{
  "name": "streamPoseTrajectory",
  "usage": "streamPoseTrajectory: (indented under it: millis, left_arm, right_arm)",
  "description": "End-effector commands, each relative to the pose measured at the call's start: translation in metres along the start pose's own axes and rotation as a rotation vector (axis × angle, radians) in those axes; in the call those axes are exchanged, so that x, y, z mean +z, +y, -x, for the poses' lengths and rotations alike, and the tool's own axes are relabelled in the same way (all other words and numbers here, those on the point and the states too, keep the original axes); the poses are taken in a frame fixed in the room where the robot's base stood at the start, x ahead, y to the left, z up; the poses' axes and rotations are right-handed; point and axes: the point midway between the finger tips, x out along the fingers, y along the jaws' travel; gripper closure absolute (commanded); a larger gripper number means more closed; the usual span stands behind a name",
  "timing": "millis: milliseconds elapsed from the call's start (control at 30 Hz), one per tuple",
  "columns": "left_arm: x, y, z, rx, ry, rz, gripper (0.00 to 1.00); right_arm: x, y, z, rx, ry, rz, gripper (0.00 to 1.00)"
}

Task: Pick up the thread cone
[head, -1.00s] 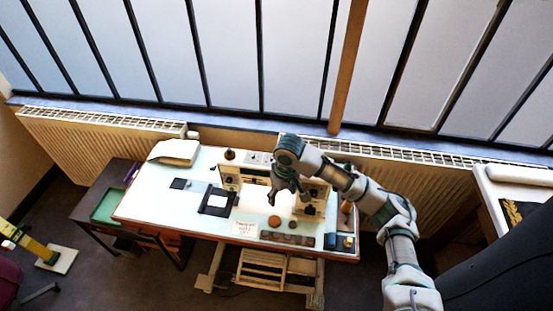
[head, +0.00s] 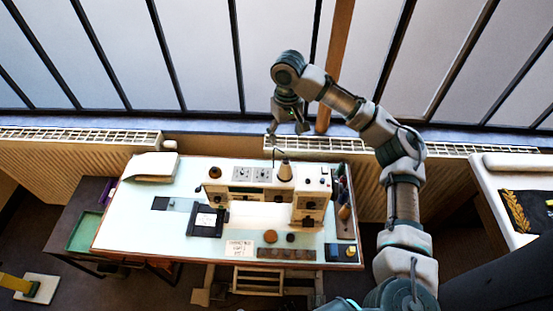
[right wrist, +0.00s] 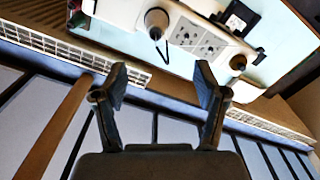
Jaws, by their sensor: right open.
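A pale thread cone (head: 285,172) stands upright on top of the white sewing machine (head: 262,207), towards its right end. In the right wrist view the cone (right wrist: 157,19) shows near the top, beyond the fingertips. My right gripper (head: 288,128) points down with its fingers apart and empty, above and behind the cone in the head view, with a gap between them. In the right wrist view both open fingers of the gripper (right wrist: 160,80) show with nothing between them. My left gripper is not in view.
A dark brown spool-like thing (head: 214,172) stands at the machine's left end. The pale table (head: 130,225) also bears a black frame (head: 207,220), a card (head: 239,248) and a tool tray (head: 344,215). A radiator (head: 310,144) and window stand behind.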

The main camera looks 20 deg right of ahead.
Motion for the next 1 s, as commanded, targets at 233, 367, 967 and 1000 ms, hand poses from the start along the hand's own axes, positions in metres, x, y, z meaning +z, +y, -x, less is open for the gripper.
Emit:
streamPoseTrajectory:
  millis: [233, 367, 967, 1000]
  left_arm:
    - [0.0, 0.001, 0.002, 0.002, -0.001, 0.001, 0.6]
    - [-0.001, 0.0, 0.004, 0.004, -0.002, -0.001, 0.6]
    - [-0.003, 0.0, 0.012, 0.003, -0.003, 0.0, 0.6]
    - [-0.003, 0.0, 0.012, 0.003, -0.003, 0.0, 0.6]
  right_arm:
    - [-0.001, 0.001, -0.051, 0.002, -0.007, -0.002, 0.28]
    - [-0.003, -0.002, -0.083, 0.003, -0.008, 0.0, 0.28]
    - [-0.015, 0.001, -0.16, 0.002, -0.006, -0.002, 0.28]
    - [-0.015, 0.001, -0.165, 0.002, -0.006, -0.001, 0.28]
